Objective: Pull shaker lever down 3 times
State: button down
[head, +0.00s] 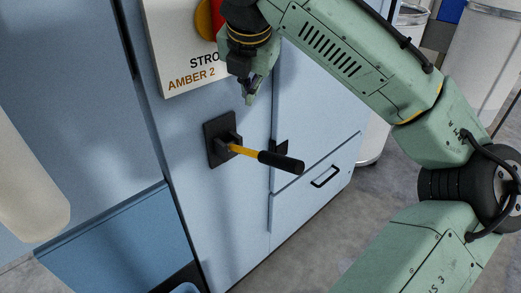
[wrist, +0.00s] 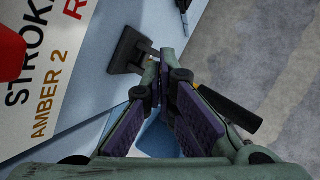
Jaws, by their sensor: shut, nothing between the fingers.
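The shaker lever has a black wall plate, a yellow shaft and a black grip (head: 281,162). It sticks out from the pale blue cabinet front, with its grip end a little lower in the head view. My gripper (head: 249,99) is above the lever and looks apart from it, its fingers shut and pointing down. In the wrist view the fingertips (wrist: 165,60) are together and empty. There they cover most of the yellow shaft; the black plate (wrist: 129,50) shows to their left and the grip (wrist: 231,108) to their right.
A white sign (head: 182,60) reading "STRO..." and "AMBER 2" is on the cabinet above the lever, with a red and yellow part (head: 207,18). A drawer with a black handle (head: 324,177) is lower right. Pale bins stand behind my arm. Grey floor is open at right.

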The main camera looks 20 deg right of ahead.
jog(key=b, duration=0.6)
send_over(262, 157)
jog(key=w, duration=0.4)
jog(key=f, duration=0.7)
jog(key=shift+s+d, duration=0.15)
jog(key=shift+d, duration=0.2)
jog(key=shift+s+d+f+b, duration=0.1)
jog(key=shift+s+f+b, duration=0.1)
jog(key=shift+f+b, duration=0.2)
jog(key=shift+f, duration=0.1)
jog(key=shift+s+f, duration=0.1)
jog(key=shift+f, duration=0.25)
